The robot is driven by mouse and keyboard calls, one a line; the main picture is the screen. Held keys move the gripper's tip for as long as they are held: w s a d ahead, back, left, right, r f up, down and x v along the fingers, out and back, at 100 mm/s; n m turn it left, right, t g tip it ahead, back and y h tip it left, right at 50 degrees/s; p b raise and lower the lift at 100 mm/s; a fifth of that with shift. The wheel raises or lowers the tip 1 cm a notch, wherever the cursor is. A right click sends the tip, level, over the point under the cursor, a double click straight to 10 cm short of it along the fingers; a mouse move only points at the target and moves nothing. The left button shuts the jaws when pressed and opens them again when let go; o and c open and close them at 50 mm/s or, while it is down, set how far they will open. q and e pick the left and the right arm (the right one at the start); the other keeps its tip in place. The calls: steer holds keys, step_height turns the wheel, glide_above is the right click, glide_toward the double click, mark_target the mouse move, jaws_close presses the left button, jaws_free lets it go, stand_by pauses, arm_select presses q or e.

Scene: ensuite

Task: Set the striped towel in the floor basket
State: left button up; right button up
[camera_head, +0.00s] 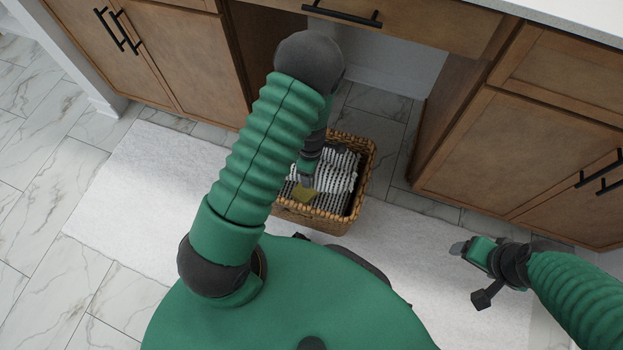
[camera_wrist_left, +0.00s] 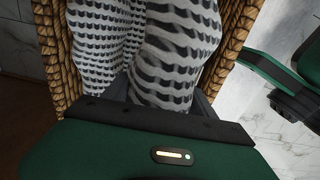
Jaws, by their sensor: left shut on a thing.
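The striped towel (camera_head: 338,177), black and white, lies bunched inside the woven floor basket (camera_head: 290,215). In the left wrist view the towel (camera_wrist_left: 180,50) fills most of the space between the basket walls (camera_wrist_left: 57,50). My left gripper (camera_head: 303,184) reaches down into the basket and is shut on the towel; its fingertips are mostly hidden by the cloth. A small yellowish patch shows beside the gripper in the basket; I cannot tell what it is. My right gripper (camera_head: 459,248) is empty above the mat, away from the basket; its jaw gap is unclear.
The basket stands at the far edge of a white mat (camera_head: 140,190) on marble-look tiles, in front of the open knee space. Wooden cabinets (camera_head: 530,140) with black handles flank it, with a drawer (camera_head: 410,20) above. The mat to the left is clear.

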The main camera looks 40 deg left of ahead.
arm_select(q)
steer(key=f+b, duration=0.1)
steer(key=f, duration=0.3)
steer(key=shift+a+b, duration=0.4)
steer(key=shift+a+f, duration=0.1)
steer(key=shift+f, duration=0.25)
steer(key=shift+r, duration=0.25)
steer(key=shift+d, duration=0.25)
steer(key=shift+f, duration=0.3)
steer(key=o, duration=1.6)
steer(key=shift+a+f, duration=0.1)
steer(key=shift+a, duration=0.05)
arm_select(e)
steer(key=shift+a+f, duration=0.25)
steer(key=shift+f, duration=0.4)
steer(key=shift+a+f, duration=0.2)
steer(key=shift+f, duration=0.4)
